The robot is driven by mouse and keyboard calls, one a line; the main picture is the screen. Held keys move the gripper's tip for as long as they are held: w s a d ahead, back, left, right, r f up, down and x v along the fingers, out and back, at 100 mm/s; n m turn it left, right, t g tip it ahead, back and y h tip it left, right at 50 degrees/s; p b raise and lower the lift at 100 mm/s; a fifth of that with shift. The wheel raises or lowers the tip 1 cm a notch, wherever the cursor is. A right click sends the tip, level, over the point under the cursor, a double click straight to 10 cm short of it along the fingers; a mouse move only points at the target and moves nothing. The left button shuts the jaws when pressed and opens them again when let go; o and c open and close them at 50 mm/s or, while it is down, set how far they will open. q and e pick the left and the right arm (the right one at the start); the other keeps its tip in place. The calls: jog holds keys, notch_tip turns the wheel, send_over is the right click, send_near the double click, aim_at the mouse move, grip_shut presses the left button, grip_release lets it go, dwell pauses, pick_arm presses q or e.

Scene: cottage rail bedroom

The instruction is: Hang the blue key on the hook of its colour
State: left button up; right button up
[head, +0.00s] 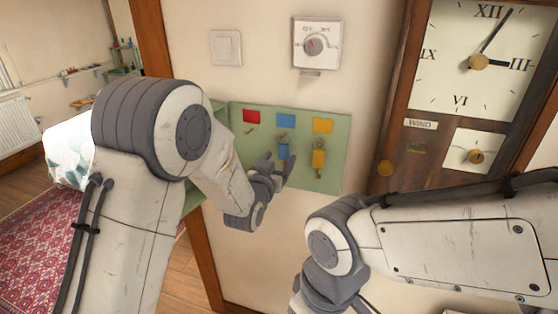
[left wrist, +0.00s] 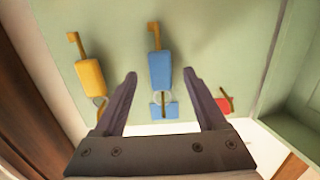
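The blue key (head: 283,151) hangs below the blue label (head: 287,122) on the green key board (head: 338,146). Its ring appears to be on the hook at that label. My left gripper (head: 279,165) is open at the board, its fingers pointing up on either side of the blue key. In the left wrist view, upside down, the blue key (left wrist: 160,72) lies between the open fingertips (left wrist: 159,82), with gaps at both sides. The blue label (left wrist: 171,110) is partly hidden by the ring. My right arm is at lower right; its gripper is out of view.
A yellow key (head: 318,158) hangs below the yellow label (head: 323,125), close to the blue key. The hook (head: 249,131) under the red label (head: 252,117) is bare. A thermostat (head: 317,43) is above, and a clock (head: 470,60) stands right. A green side wall (left wrist: 290,105) flanks the board.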

pick_arm(q)
jog(key=s+a+f+m+g+y+b, duration=0.1)
jog(key=s+f+g, duration=0.2)
jog(key=s, duration=1)
jog(key=s+a+f+m+g+y+b, duration=0.1)
jog(key=s+a+f+g+y+b, duration=0.1)
jog(key=s+g, duration=0.6)
jog(key=s+a+f+m+g+y+b, duration=0.1)
jog(key=s+f+g, duration=0.3)
jog(key=s, duration=1.5)
jog(key=shift+s+a+f+m+g, duration=0.25)
jog(key=shift+s+a+g, duration=0.2)
jog(key=shift+g, duration=0.35)
jog(key=shift+w, duration=0.1)
jog(key=o, duration=0.4)
